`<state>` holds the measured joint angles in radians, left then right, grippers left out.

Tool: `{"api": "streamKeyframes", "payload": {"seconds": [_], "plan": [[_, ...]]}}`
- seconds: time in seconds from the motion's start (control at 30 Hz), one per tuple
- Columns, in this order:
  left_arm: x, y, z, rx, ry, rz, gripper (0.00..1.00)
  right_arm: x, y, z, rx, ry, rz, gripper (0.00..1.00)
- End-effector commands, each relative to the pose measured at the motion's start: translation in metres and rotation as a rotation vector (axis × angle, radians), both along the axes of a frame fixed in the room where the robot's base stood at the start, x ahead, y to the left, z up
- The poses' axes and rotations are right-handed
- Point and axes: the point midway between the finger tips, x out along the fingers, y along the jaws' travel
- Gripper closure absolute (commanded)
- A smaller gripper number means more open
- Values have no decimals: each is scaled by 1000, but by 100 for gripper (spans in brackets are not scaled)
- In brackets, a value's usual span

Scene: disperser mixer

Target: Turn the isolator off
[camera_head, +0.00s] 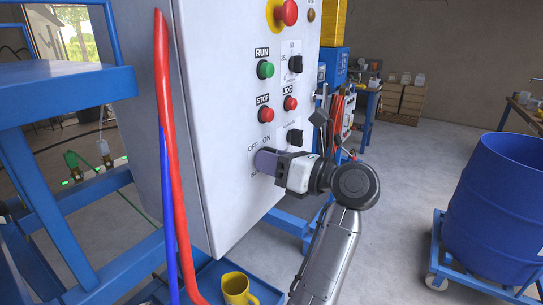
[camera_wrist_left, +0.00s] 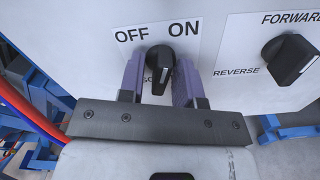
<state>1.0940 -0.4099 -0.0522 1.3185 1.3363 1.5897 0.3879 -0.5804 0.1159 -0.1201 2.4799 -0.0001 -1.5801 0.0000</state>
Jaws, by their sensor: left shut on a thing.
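The isolator is a black rotary knob (camera_wrist_left: 159,62) on a white plate (camera_wrist_left: 204,38) marked OFF on the left and ON on the right. In the left wrist view it sits between the two purple fingers of my left gripper (camera_wrist_left: 160,80), which is shut on it. The exact direction of the knob's pointer is hard to tell. In the head view my left gripper (camera_head: 268,162) reaches the lower part of the grey control panel (camera_head: 215,130), just under the OFF/ON lettering, and hides the knob. My right gripper is not in view.
A FORWARD/REVERSE knob (camera_wrist_left: 290,58) is right of the isolator. Above are the red STOP button (camera_head: 265,115), green RUN button (camera_head: 265,69) and red emergency stop (camera_head: 287,12). Red and blue hoses (camera_head: 168,130) run along the panel's left. A blue drum (camera_head: 500,205) stands right.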

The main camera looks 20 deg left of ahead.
Motion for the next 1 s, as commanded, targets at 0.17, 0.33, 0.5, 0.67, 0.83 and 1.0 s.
{"api": "streamKeyframes", "payload": {"seconds": [0.17, 0.33, 0.5, 0.67, 0.83, 1.0], "plan": [[1, 0, 1, -32, -166, 0, 92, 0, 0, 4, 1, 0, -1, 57], [1, -1, 0, -64, -324, 0, 92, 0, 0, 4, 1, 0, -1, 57], [2, -1, 0, -96, -482, 0, 92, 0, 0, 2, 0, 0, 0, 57], [2, -1, 0, -125, -625, 0, 92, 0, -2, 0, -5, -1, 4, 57], [3, -1, 0, -151, -758, -1, 92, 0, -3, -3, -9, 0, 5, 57], [3, -1, 0, -173, -866, -1, 92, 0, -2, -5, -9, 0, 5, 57]]}}
